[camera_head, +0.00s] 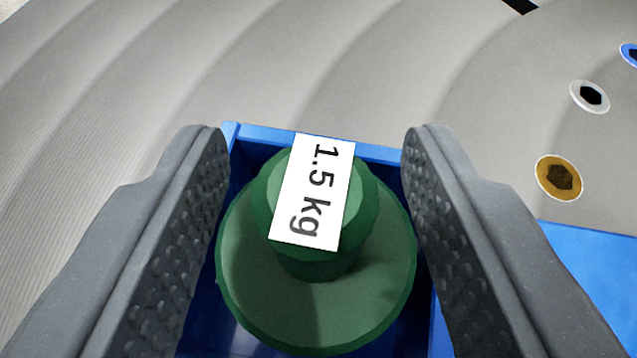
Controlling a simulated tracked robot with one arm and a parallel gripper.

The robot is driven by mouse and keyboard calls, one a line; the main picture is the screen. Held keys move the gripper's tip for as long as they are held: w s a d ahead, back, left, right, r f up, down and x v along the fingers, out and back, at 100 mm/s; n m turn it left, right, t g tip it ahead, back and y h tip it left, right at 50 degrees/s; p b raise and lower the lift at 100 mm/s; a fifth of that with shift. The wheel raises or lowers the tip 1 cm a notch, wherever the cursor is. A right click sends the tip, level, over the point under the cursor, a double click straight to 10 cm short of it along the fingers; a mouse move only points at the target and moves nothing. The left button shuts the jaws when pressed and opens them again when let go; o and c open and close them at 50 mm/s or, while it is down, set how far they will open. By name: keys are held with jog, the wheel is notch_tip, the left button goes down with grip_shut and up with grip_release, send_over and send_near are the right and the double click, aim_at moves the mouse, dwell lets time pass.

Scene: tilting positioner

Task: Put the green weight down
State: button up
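The green weight (315,305) stands in a blue box in the lower middle of the view. It has a wide round base and a narrower knob with a white label reading "1.5 kg". My gripper (317,137) is open, with one dark grey finger on each side of the weight. Gaps show between the fingers and the knob, so the knob is not gripped. The fingers partly cover the side walls of the blue box (262,133). The underside of the weight is hidden.
A ribbed grey surface (150,90) fills the back and left. At the right are a brass-coloured ring (559,178), a silver ring (590,96) and a blue ring (630,54), each with a dark hole. A blue surface (590,270) lies at the lower right.

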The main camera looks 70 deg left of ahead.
jog(key=v, duration=1.2)
jog(key=s+d+r+m+t+h, duration=0.3)
jog(key=s+d+r, duration=0.4)
jog(key=d+r, duration=0.4)
jog(key=s+d+r+m+t+h, duration=0.4)
jog(key=s+d+r, duration=0.4)
jog(key=d+r, duration=0.2)
jog(key=s+d+r+m+t+h, duration=0.4)
jog(key=s+d+r+m, duration=0.3)
jog(key=d+r, duration=0.4)
jog(key=d+h, duration=0.1)
jog(key=d, duration=0.1)
jog(key=shift+s+d+r, duration=0.3)
jog(key=shift+d, duration=0.05)
